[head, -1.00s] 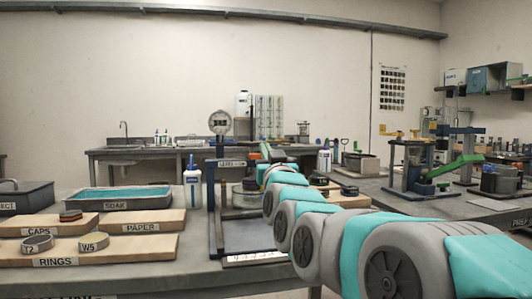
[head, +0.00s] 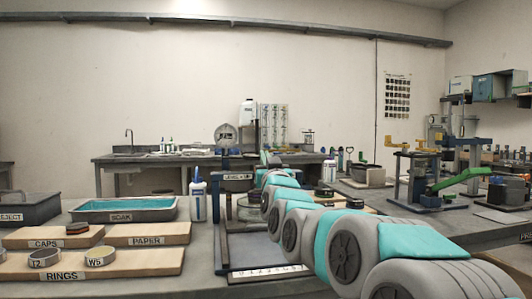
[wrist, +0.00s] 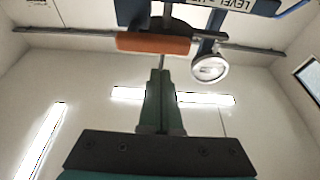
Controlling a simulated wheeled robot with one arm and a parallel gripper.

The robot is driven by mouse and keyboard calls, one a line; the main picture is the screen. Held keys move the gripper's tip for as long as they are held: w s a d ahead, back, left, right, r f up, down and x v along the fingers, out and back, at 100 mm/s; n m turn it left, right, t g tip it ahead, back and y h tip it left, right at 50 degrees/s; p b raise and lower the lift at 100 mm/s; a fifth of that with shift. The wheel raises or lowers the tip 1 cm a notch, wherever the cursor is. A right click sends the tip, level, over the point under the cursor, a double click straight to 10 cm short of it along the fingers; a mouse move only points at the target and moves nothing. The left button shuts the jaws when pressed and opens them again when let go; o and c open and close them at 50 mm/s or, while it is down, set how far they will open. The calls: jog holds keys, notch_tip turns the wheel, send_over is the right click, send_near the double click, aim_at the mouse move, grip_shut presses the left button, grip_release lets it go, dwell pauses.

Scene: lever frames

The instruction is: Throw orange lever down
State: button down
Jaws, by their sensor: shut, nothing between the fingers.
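The orange lever (wrist: 153,45) shows in the wrist view as a rounded bar lying crosswise on a thin metal rod, under a dark frame with a lettered sign (wrist: 238,5). My gripper (wrist: 160,72) is shut and empty, its dark green fingers together and pointing at the lever. The fingertips appear just short of the bar; I cannot tell whether they touch. In the head view, the blue lever frame (head: 221,225) stands on the table, partly behind my arm. I cannot make out the lever or my fingertips there.
A round gauge (wrist: 210,68) sits right of the lever in the wrist view. In the head view a white bottle (head: 198,198) stands left of the frame. A teal soak tray (head: 124,209) and wooden boards (head: 95,263) lie farther left.

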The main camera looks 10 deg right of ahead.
jog(key=shift+f, duration=1.1)
